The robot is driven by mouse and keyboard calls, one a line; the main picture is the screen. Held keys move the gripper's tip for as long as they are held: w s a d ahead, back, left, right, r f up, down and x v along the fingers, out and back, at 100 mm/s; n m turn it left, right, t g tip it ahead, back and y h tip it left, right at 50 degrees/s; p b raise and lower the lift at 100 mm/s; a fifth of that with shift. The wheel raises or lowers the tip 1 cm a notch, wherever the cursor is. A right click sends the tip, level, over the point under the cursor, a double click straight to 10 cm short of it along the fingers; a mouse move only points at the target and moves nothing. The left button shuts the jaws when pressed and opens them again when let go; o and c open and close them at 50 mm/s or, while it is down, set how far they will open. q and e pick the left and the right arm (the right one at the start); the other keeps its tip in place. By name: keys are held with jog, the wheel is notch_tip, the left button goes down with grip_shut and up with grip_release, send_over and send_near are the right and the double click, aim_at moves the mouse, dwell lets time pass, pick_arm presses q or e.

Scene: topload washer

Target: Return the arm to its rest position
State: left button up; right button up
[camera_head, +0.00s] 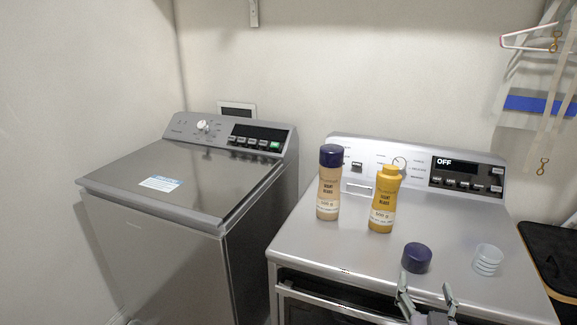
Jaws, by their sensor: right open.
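My right gripper (425,284) is at the bottom edge, over the front of the right-hand machine (330,247). Its two grey fingers are spread apart with nothing between them. A dark purple cap (416,258) lies on the machine top just beyond the fingertips; I cannot tell whether the left finger touches it. Most of my right arm is out of view. My left gripper is not in view.
A tan bottle (328,195) with a purple cap and a yellow bottle (384,205) stand upright on the right-hand machine. A translucent ribbed cup (487,260) is at the right. The left washer (190,183) has its lid closed. Hangers (530,42) hang upper right.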

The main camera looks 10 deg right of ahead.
jog(key=f+g, duration=0.1)
jog(key=s+f, duration=0.1)
jog(key=s+a+f+g, duration=0.1)
jog(key=f, duration=0.1)
jog(key=shift+s+f+g+y, duration=0.1)
jog(key=shift+s+g+y, duration=0.05)
jog(key=shift+g+y, duration=0.15)
jog(key=s+a+f+n+g+y, duration=0.3)
jog(key=s+a+f+g+y, duration=0.15)
jog(key=s+a+f, duration=0.35)
jog(key=s+a+f+n+g+y, duration=0.3)
jog(key=s+a+f+n+g, duration=0.25)
jog(key=s, duration=0.45)
notch_tip(320, 180, down, 27)
jog(key=s+a+m+g, duration=0.1)
jog(key=s+g, duration=0.1)
jog(key=s, duration=0.1)
jog(key=s+d+f, duration=0.2)
jog(key=s+f, duration=1.3)
jog(key=s, duration=0.1)
jog(key=shift+d+f+g, duration=0.15)
jog(key=shift+d+g, duration=0.15)
jog(key=shift+g, duration=0.1)
jog(key=shift+h, duration=0.25)
